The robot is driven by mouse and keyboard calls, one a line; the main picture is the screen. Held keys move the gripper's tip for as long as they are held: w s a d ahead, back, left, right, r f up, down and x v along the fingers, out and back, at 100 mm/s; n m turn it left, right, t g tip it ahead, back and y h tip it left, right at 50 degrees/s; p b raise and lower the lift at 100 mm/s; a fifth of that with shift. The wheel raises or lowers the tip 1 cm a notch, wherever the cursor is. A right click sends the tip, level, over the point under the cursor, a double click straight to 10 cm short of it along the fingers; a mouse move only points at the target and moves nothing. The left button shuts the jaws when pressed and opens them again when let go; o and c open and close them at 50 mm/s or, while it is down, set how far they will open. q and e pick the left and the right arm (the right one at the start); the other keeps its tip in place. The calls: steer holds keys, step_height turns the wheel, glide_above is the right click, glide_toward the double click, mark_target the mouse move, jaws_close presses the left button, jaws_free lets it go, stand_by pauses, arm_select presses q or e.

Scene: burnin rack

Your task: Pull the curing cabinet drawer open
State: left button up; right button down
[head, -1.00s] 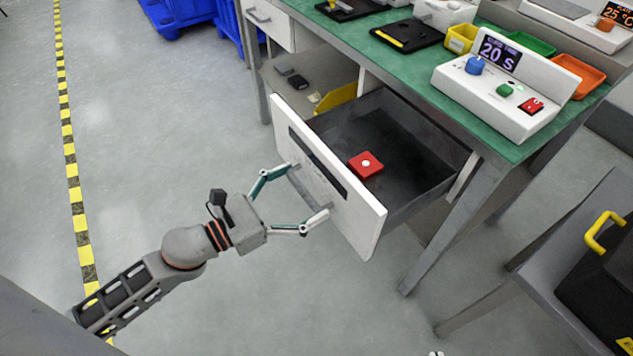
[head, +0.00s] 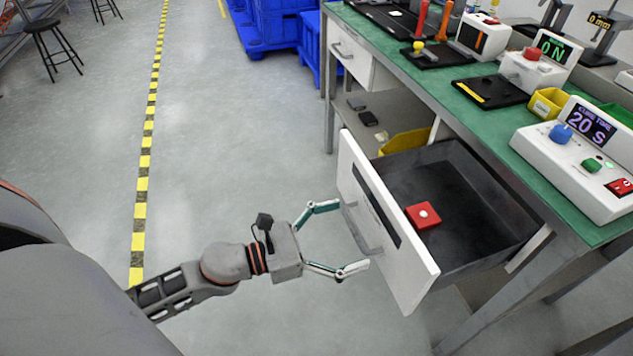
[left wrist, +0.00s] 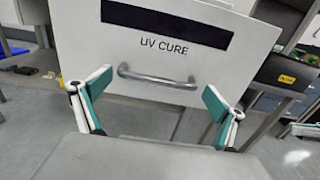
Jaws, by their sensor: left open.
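The curing cabinet drawer (head: 385,225) stands pulled out from under the green bench, its white front facing my left arm. In the left wrist view the drawer front (left wrist: 95,50) reads "UV CURE" above a grey bar handle (left wrist: 158,78). The handle also shows in the head view (head: 362,232). A red block with a white dot (head: 423,215) lies on the dark drawer floor. My left gripper (head: 353,236) is open in front of the handle, with its fingers spread to either side of it. In the wrist view the handle lies beyond the fingertips, apart from them. My right gripper is out of view.
The green bench (head: 470,105) carries a white "CURE TIME 20 S" box (head: 570,150) and several other devices. A closed white drawer (head: 350,52) is farther left under it. Blue bins (head: 280,25) stand behind. The grey floor left of the drawer is clear.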

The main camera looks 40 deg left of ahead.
arm_select(q)
steer(key=v, duration=1)
steer(key=shift+s, duration=0.2)
